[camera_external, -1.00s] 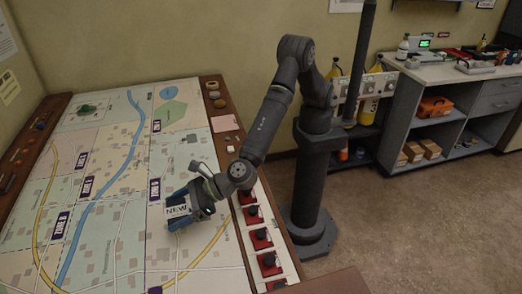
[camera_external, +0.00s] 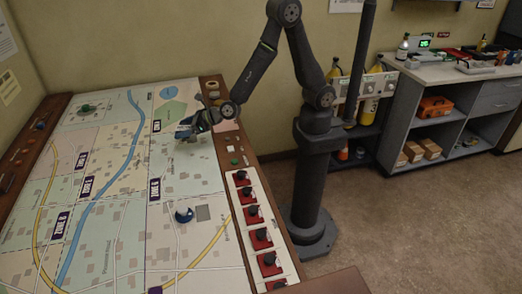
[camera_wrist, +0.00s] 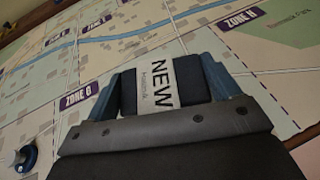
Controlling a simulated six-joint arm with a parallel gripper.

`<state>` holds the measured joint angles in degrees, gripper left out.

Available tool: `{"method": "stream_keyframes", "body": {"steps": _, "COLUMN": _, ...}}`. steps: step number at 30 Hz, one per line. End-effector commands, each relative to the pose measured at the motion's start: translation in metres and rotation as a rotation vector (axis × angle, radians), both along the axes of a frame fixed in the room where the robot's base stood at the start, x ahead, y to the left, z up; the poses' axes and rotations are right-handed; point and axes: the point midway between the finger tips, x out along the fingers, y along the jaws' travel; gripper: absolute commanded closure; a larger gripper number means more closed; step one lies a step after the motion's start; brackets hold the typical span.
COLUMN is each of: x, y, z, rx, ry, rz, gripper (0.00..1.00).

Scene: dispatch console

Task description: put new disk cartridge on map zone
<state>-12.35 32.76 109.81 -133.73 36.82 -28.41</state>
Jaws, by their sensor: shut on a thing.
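The new disk cartridge (camera_wrist: 157,85) is dark with a white label reading "NEW". In the wrist view it sits between the blue fingers of my gripper (camera_wrist: 170,82), which is shut on it. In the outside view my gripper (camera_external: 187,129) is over the upper right part of the map (camera_external: 120,235), close to its right edge. The cartridge is small and partly hidden there. The gap between cartridge and map cannot be judged. The wrist view shows a zone G label (camera_wrist: 78,97) at left and a zone H label (camera_wrist: 243,18) at upper right.
A panel of red-based black knobs (camera_external: 256,215) runs along the console's right side. A pink note (camera_external: 224,123) lies on the wooden rim. Much of the map is clear.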

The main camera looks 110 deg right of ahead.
Motion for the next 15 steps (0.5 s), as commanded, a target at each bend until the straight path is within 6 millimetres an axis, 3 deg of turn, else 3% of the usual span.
{"method": "stream_keyframes", "body": {"steps": 1, "x": -0.01, "y": -0.015, "z": -0.002, "rx": -0.002, "ry": 0.002, "rz": -0.011, "gripper": 0.45}}
{"method": "stream_keyframes", "body": {"steps": 6, "x": -0.028, "y": -0.037, "z": -0.004, "rx": 0.0, "ry": -0.001, "rz": -0.03, "gripper": 0.45}}
{"method": "stream_keyframes", "body": {"steps": 15, "x": -0.042, "y": -0.049, "z": 0.019, "rx": 0.0, "ry": -0.003, "rz": -0.109, "gripper": 0.45}}
